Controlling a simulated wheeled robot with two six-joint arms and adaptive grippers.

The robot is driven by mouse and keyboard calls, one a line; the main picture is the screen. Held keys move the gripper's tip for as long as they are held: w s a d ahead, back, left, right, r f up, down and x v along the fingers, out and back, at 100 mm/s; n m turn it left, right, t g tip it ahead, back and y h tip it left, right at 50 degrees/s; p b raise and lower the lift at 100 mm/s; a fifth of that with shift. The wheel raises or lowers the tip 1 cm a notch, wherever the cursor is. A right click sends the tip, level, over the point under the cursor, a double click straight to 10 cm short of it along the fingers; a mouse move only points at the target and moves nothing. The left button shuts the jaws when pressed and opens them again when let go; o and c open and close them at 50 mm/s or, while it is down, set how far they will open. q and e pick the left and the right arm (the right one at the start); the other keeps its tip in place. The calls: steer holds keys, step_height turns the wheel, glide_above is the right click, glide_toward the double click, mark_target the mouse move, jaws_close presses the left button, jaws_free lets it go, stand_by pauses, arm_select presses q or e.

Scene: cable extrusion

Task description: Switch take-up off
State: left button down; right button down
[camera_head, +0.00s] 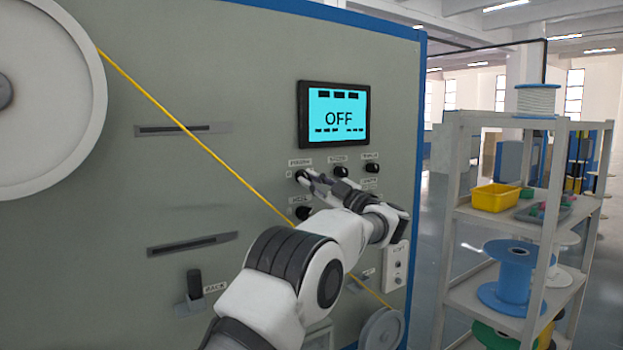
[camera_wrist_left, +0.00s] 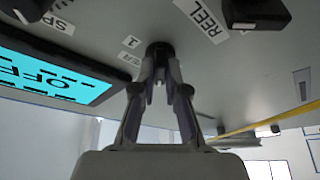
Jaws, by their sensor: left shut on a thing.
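The take-up machine's grey panel (camera_head: 190,250) fills the left of the head view. Its cyan screen (camera_head: 339,115) reads OFF and shows upside down in the left wrist view (camera_wrist_left: 55,72). Black knobs sit below the screen: one at the middle (camera_head: 340,171), one at the right (camera_head: 371,168), one lower left (camera_head: 303,212). My left gripper (camera_head: 306,178) reaches the upper-left knob. In the left wrist view its fingers (camera_wrist_left: 160,75) are shut on a small black knob (camera_wrist_left: 158,47), partly hidden by the fingertips. My right gripper is in neither view.
A yellow cable (camera_head: 170,115) runs diagonally from a large white reel (camera_head: 50,95) behind my left arm to a small pulley (camera_head: 382,329). A lever (camera_head: 194,284) stands lower left. A shelf (camera_head: 480,218) with spools and a yellow bin (camera_head: 496,197) is at the right.

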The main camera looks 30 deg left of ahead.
arm_select(q)
steer(key=shift+n, duration=0.7)
steer(key=c, duration=1.2)
jaws_free()
steer(key=shift+w, duration=0.1)
steer(key=v, duration=1.2)
steer(key=shift+w, duration=0.15)
